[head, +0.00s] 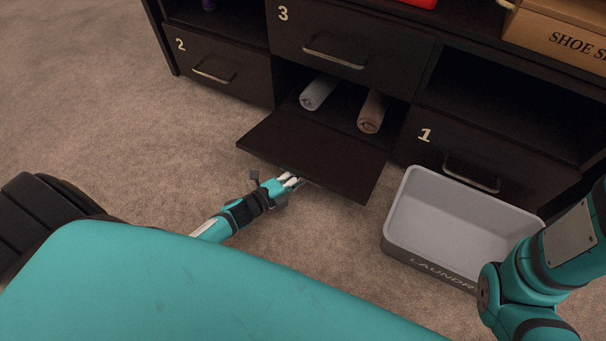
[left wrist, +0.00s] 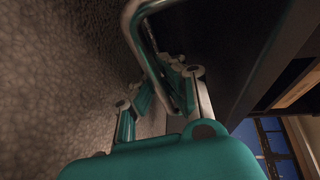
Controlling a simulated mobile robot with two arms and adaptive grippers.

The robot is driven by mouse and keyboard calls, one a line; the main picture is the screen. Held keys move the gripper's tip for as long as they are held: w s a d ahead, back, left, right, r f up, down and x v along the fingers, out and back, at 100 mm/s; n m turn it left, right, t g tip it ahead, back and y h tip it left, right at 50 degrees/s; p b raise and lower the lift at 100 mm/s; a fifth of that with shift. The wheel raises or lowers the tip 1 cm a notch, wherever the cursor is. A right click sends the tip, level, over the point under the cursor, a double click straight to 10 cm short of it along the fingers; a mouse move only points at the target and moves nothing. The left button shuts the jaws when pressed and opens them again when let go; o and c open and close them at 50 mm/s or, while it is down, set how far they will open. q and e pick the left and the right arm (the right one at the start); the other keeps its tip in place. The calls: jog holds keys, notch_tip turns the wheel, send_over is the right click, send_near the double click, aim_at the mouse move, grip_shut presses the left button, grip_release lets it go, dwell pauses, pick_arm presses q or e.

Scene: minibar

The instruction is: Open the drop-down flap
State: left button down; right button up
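The drop-down flap (head: 310,150) below drawer 3 is a dark panel hinged at its lower back edge. It is folded down and lies close to level, with its compartment open behind it. My left gripper (head: 291,182) is at the flap's front edge, on the outer side. In the left wrist view the metal handle (left wrist: 152,62) of the flap runs between my left gripper's fingers (left wrist: 183,67), whose tips are close together around it. The exact contact is partly hidden. My right arm shows at the right, but its gripper is out of view.
Two rolled towels, one grey (head: 318,92) and one brown (head: 373,111), lie in the open compartment. A grey laundry bin (head: 398,225) stands on the carpet before drawer 1 (head: 440,158). Drawers 2 (head: 225,75) and 3 (head: 370,38) are shut. Carpet left of the flap is clear.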

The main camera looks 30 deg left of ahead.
pick_arm(q)
jog(key=shift+s+f, duration=0.4)
jog(key=c, duration=1.7)
grip_release()
jog(key=o, duration=0.3)
jog(key=shift+w+r, duration=0.2)
jog(key=shift+r, duration=0.05)
jog(key=v, duration=1.2)
jog(key=shift+s, duration=0.1)
